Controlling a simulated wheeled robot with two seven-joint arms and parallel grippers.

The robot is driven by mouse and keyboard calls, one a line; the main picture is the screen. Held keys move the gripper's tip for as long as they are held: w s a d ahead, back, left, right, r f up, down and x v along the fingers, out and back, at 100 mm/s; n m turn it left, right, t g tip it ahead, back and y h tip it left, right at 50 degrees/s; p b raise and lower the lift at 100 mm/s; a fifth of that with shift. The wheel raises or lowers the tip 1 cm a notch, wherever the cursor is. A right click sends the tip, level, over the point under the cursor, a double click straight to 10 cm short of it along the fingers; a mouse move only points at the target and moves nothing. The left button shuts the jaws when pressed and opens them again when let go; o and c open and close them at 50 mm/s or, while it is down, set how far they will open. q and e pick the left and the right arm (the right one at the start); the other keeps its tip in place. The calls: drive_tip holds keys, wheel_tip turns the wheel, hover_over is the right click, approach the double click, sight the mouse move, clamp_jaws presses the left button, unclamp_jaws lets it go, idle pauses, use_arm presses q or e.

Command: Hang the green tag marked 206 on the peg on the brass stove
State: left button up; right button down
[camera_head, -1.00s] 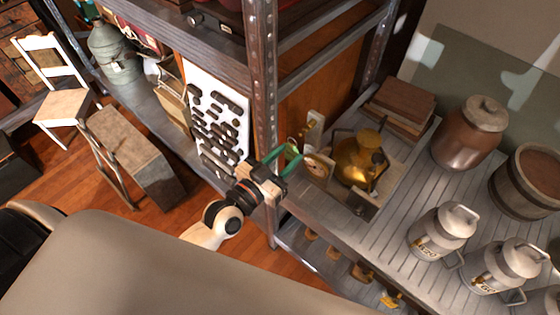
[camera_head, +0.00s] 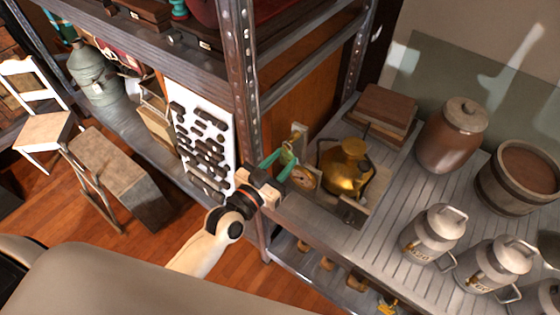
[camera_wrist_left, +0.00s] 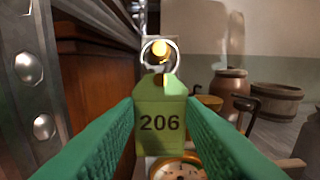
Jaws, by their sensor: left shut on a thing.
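My left gripper (camera_head: 281,164) is shut on the green tag marked 206 (camera_wrist_left: 160,118), which hangs upright between the green fingers in the left wrist view. The tag's metal ring (camera_wrist_left: 145,58) stands above it. The round gold end of the peg (camera_wrist_left: 159,47) shows inside the ring's outline; I cannot tell whether the ring is around the peg or only in front of it. The brass stove (camera_head: 343,170) sits on the shelf just right of the gripper in the head view. A pale upright plate (camera_head: 299,135) stands beside it. My right gripper is not in view.
A round dial (camera_head: 303,178) lies close to my fingertips and shows below the tag. A steel rack post (camera_head: 240,90) stands close on the left. Brown boxes (camera_head: 385,108), a brown jar (camera_head: 452,135) and milk cans (camera_head: 432,235) stand behind and to the right.

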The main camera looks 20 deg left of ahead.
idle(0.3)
use_arm(q)
drive_tip(key=o, duration=1)
drive_tip(key=shift+s, duration=0.1)
